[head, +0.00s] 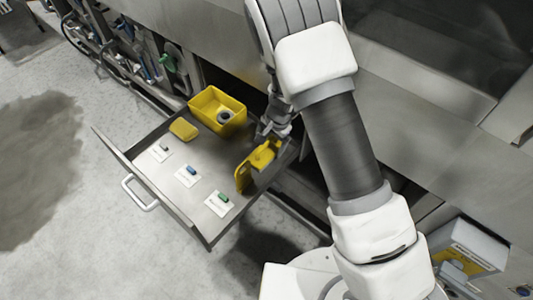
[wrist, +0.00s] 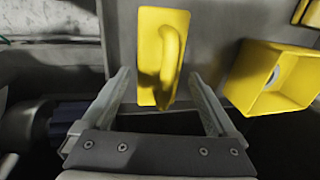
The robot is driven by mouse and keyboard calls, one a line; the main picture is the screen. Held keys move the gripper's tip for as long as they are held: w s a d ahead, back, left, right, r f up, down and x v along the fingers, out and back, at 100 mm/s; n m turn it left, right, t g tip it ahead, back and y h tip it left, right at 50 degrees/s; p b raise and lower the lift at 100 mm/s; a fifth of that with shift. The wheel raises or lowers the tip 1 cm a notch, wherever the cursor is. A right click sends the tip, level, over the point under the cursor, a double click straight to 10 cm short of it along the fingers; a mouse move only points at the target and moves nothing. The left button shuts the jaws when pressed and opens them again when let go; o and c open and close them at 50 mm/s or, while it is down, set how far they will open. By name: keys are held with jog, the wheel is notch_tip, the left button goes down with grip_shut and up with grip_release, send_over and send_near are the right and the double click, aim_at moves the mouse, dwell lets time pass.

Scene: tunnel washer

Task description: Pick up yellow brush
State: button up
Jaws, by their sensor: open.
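The yellow brush (head: 243,177), a flat yellow plate with a loop handle, is at the right end of the open drawer (head: 206,238). In the wrist view the brush (wrist: 150,60) is upright in the picture, with its handle facing the camera. My gripper (wrist: 160,74) is open, and its fingers appear on either side of the brush's lower part, with a visible gap on each side. I cannot tell how deep the brush lies between them. In the head view my gripper (head: 272,130) is close to the brush, partly hidden by my arm.
A yellow bin (head: 205,100) with a round grey item inside stands at the drawer's back, also in the wrist view (wrist: 290,85). A yellow block (head: 183,129) lies beside it. Several small items on white cards (head: 188,176) line the front. Tools hang at the upper left.

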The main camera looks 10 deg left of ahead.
aim_at(268, 149)
jog(key=f, duration=0.2)
jog(key=f+b, duration=0.1)
jog(key=shift+w+a+f, duration=0.2)
jog(key=shift+f, duration=0.2)
jog(key=shift+r, duration=0.1)
jog(key=c, duration=1.3)
jog(key=shift+o, duration=0.2)
